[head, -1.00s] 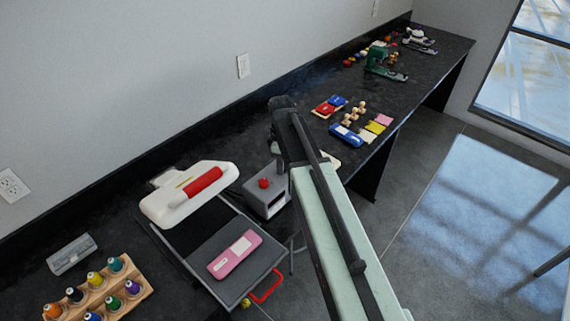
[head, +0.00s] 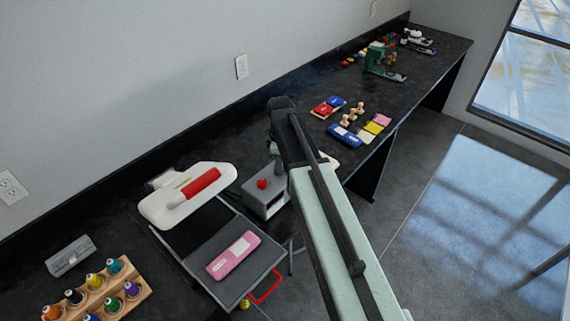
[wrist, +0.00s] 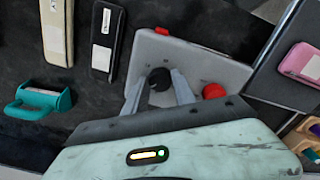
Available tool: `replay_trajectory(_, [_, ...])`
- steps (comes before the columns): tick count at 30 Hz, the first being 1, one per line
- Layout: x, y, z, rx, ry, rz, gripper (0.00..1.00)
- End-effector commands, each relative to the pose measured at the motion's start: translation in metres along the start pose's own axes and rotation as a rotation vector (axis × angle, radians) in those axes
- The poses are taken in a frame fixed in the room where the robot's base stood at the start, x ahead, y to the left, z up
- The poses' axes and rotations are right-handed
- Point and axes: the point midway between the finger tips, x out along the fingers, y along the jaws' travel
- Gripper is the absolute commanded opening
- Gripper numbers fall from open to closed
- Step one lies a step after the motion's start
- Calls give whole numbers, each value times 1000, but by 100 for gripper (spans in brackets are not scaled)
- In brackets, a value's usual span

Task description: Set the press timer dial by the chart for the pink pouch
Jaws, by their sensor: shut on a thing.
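The pink pouch (head: 233,255) lies flat on the grey lower plate of the press (head: 187,194); it also shows at the right of the wrist view (wrist: 302,63). The grey timer box (head: 266,200) stands beside the press, with a red button (wrist: 213,91) on it. In the wrist view my gripper (wrist: 160,82) is shut on the black dial (wrist: 160,78), one finger on each side. The dial's pointer and marks cannot be read. In the head view my arm hides the gripper and dial. I cannot make out a chart.
Thread spools in a wooden rack (head: 98,290) and a grey block (head: 71,256) are left of the press. A red loop handle (head: 265,287) sticks out at the plate's front. Pouches, stamps and a green machine (head: 380,62) stand farther along the bench.

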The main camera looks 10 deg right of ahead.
Motion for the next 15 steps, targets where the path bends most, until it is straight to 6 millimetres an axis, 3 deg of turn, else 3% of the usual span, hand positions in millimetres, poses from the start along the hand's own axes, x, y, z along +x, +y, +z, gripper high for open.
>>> replay_trajectory(11, [0,1,-5,-4,10,4,0])
replay_trajectory(12, [0,1,-5,-4,10,5,43])
replay_trajectory(13, [0,1,-5,-4,10,4,51])
replay_trajectory(15, [0,1,-4,-3,8,4,54])
